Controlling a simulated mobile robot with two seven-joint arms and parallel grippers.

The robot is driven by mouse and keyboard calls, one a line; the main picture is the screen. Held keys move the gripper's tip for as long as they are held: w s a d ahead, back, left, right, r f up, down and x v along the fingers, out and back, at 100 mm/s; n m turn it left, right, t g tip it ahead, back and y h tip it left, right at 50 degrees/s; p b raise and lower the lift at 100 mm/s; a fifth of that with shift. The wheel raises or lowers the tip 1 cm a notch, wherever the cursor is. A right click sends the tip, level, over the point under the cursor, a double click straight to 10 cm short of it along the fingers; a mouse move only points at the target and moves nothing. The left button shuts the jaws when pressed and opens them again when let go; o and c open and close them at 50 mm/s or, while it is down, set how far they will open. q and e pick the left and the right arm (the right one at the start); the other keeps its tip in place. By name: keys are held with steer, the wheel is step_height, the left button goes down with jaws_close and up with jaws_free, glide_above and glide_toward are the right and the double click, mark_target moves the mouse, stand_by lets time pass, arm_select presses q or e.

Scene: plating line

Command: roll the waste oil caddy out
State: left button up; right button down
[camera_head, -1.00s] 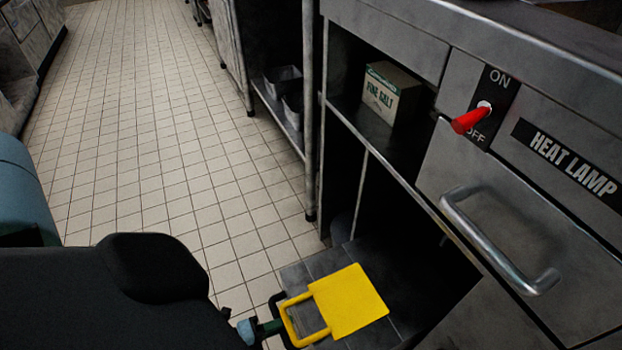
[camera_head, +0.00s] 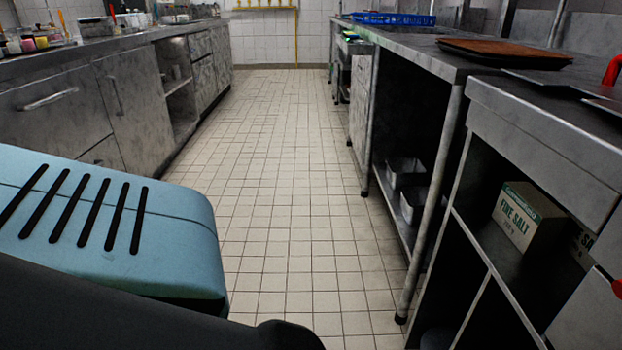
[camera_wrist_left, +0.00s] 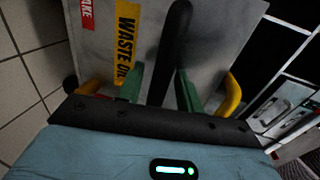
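The waste oil caddy (camera_wrist_left: 101,40) shows in the left wrist view as a grey, scuffed panel. It has a yellow "WASTE OIL" label (camera_wrist_left: 126,42) and part of a red label. In the head view the caddy and left gripper are out of frame. My right gripper is in neither view.
A tiled aisle (camera_head: 290,170) runs clear to the back wall. Cabinets (camera_head: 130,100) line its left side. On the right stand a steel counter frame (camera_head: 411,250) and a shelf with a salt box (camera_head: 528,215).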

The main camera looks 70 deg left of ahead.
arm_select(q)
steer(key=p+v, duration=0.1)
steer(key=v, duration=0.6)
steer(key=shift+s, duration=0.4)
steer(key=shift+a, duration=0.1)
steer(key=shift+r, duration=0.1)
